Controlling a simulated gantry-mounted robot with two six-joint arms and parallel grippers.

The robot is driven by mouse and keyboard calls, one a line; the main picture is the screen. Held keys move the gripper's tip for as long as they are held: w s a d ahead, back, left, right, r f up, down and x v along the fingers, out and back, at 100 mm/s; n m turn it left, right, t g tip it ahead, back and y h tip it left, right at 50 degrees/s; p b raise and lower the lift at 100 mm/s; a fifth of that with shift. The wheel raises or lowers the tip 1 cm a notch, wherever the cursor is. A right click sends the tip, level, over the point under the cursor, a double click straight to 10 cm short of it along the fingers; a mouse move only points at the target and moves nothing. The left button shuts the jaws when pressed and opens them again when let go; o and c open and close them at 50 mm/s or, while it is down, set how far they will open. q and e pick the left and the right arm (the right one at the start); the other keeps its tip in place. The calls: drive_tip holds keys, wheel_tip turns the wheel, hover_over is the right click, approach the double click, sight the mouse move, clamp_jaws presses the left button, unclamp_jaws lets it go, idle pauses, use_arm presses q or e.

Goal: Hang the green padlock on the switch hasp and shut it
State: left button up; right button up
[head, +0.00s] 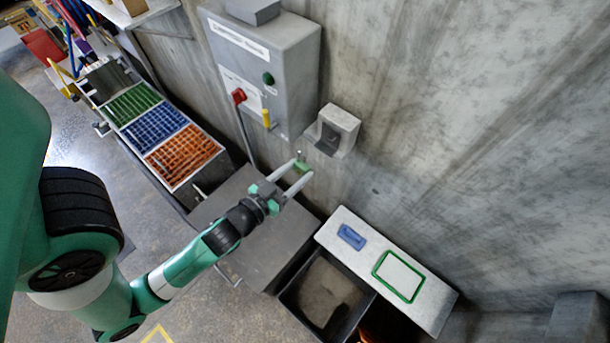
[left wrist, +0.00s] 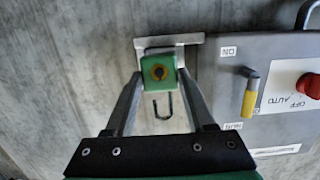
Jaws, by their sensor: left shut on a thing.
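The green padlock (head: 301,166) is between the fingertips of my left gripper (head: 303,171), which is shut on it. I cannot tell whether the shackle is open. The grey switch box (head: 270,65) hangs on the wall, with a yellow-handled lever (head: 267,118) and a red knob (head: 239,96). The padlock is apart from both. I cannot make out the hasp clearly. My right gripper is out of view.
A small grey wall housing (head: 338,131) is close beside the padlock. A grey-topped cabinet (head: 262,235) stands below my gripper. Green, blue and orange bins (head: 158,137) are to the left. A pale ledge (head: 440,300) with blue and green rectangles is to the right.

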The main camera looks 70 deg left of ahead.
sight(301, 165)
use_arm(q)
drive_tip(key=shift+w+r, duration=0.15)
drive_tip(key=shift+r, duration=0.4)
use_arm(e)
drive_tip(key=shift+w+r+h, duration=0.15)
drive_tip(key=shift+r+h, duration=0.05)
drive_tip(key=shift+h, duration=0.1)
use_arm(q)
drive_tip(key=shift+f, duration=0.1)
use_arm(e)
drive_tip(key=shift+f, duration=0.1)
use_arm(q)
drive_tip(key=shift+w+a+r+p, duration=0.2)
drive_tip(key=shift+w+a+p, duration=0.1)
drive_tip(key=shift+w+p, duration=0.1)
drive_tip(key=x, duration=0.1)
drive_tip(key=p+x, duration=0.1)
drive_tip(key=shift+w+a+r, duration=0.1)
drive_tip(key=shift+w+a, duration=0.1)
drive_tip(key=shift+w, duration=0.15)
drive_tip(key=shift+p+x, duration=0.4)
drive_tip(key=shift+x, duration=0.5)
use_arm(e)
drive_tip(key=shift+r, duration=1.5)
